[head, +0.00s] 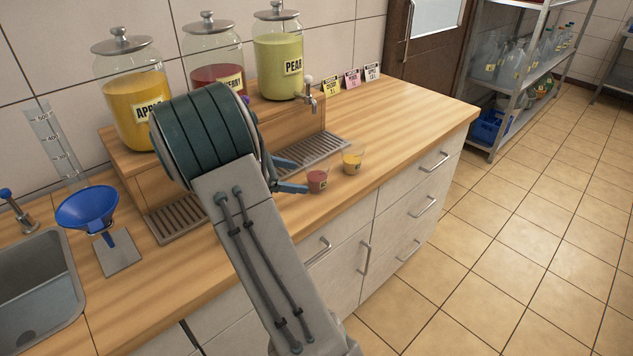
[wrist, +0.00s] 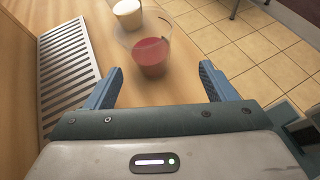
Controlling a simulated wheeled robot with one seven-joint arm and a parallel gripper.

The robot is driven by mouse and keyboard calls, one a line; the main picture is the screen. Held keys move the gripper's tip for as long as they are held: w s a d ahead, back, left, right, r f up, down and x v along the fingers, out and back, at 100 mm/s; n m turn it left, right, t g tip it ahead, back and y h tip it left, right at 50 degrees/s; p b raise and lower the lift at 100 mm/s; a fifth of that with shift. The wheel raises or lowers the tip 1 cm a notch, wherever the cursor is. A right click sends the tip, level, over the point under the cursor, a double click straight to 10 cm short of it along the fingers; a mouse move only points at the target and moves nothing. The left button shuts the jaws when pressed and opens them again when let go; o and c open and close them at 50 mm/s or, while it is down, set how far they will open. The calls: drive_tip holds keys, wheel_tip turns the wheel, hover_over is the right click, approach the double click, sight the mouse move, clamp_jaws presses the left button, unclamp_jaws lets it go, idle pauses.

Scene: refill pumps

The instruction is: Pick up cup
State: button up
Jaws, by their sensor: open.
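Two small clear cups stand on the wooden counter. The nearer cup holds red liquid; it is in the head view (head: 317,181) and in the wrist view (wrist: 151,57). The farther cup holds pale yellow liquid; it is in the head view (head: 352,160) and near the top of the wrist view (wrist: 127,14). My gripper (head: 291,175) is open and empty beside the red cup. In the wrist view the blue fingers of my gripper (wrist: 158,82) are spread wide, with the red cup ahead of them, between their lines. My arm hides part of the counter.
Three dispenser jars, apple (head: 135,105), a red one (head: 217,75) and pear (head: 278,65), stand on a wooden stand behind. A drip tray (head: 310,150) lies left of the cups. A blue funnel (head: 87,208) and sink (head: 40,275) are at left.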

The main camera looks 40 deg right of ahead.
sight(317, 177)
drive_tip(key=shift+w+d+f+n+h, duration=0.15)
drive_tip(key=shift+w+d+n+h, duration=0.15)
drive_tip(key=shift+w+d+h, duration=0.15)
drive_tip(key=x, duration=0.7)
drive_tip(key=shift+d+f, duration=0.1)
drive_tip(key=shift+f, duration=0.05)
drive_tip(key=shift+c, duration=0.3)
drive_tip(key=c, duration=1)
